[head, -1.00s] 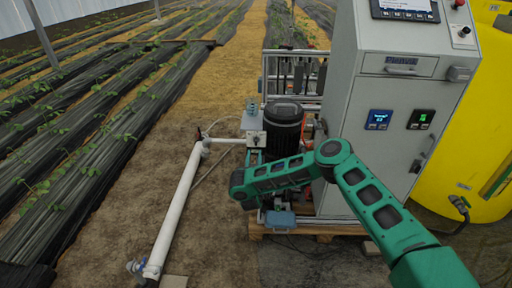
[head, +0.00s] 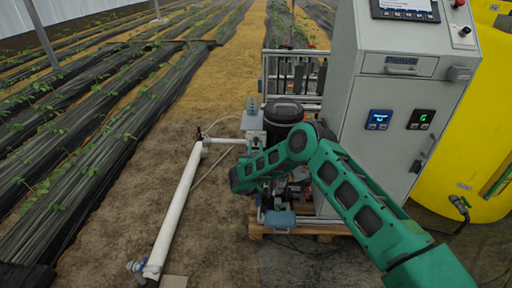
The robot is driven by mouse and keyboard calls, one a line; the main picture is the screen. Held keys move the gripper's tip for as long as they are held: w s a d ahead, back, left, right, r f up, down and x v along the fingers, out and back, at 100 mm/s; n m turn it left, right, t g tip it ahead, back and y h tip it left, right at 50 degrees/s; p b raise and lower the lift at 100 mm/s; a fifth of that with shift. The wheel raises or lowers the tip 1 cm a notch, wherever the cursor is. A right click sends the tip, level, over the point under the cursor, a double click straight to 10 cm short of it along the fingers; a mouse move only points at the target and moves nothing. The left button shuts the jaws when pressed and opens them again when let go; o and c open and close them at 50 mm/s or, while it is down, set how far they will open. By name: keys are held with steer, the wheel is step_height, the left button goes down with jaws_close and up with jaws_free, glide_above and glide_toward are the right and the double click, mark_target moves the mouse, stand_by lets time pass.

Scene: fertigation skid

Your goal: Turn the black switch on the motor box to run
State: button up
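The black motor (head: 284,112) stands on the skid, left of the grey cabinet. A small grey box (head: 253,121) sits at its left side and looks like the motor box. I cannot make out the black switch on it; the view is small and my arm covers the area just below. My green arm reaches in from the lower right and bends in front of the motor. Its far end is just below and left of the grey box. My gripper's fingers are hidden behind the arm, so its opening and any contact do not show.
A white pipe (head: 174,210) runs along the ground at left. Bare soil lies between pipe and skid.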

steer(key=shift+w, duration=0.55)
jaws_close()
steer(key=shift+a+n, duration=0.1)
steer(key=shift+n, duration=0.2)
steer(key=n, duration=0.4)
steer(key=shift+s+a, duration=0.1)
steer(key=shift+a, duration=0.1)
steer(key=shift+f+n, duration=0.15)
steer(key=shift+n, duration=2.05)
